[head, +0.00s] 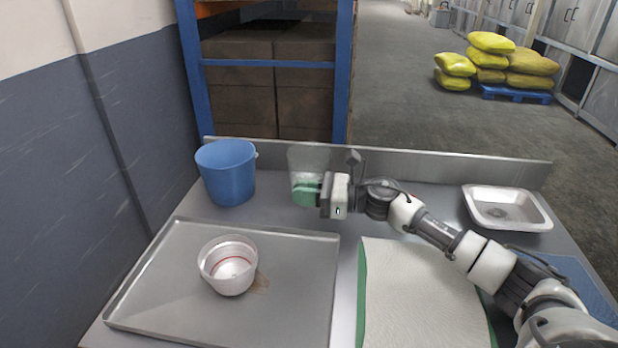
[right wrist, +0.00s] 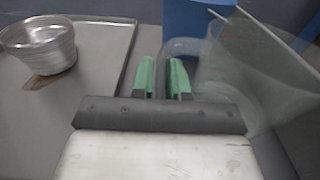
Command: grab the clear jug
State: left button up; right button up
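The clear jug (head: 308,158) is see-through and stands near the back ledge, just right of the blue bucket. In the right wrist view the jug (right wrist: 250,65) fills the upper right, with its handle reaching left to the fingers. My right gripper (head: 306,193) has green fingers and is in front of the jug's lower part, hiding its base. In the right wrist view its fingers (right wrist: 162,78) are close together, with the handle between them, and look closed on it. My left gripper is not in view.
The blue bucket (head: 227,172) stands left of the jug. A metal tray (head: 165,300) holds white bowls (head: 229,266) at front left. A white cloth (head: 420,300) lies at centre front, and a white basin (head: 507,207) sits at the right. A low metal ledge (head: 450,167) runs along the back.

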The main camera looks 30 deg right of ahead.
aim_at(305, 179)
grip_shut()
jog(key=shift+s+f, duration=0.1)
dwell(0.3)
jog(key=shift+r, duration=1.85)
jog(key=shift+s+d+r, duration=0.1)
jog(key=shift+r, duration=0.25)
jog(key=s+d+r+b, duration=0.3)
jog(key=s+r, duration=0.3)
jog(key=s, duration=0.4)
jog(key=shift+s+r+b, duration=0.35)
jog(key=shift+b, duration=0.3)
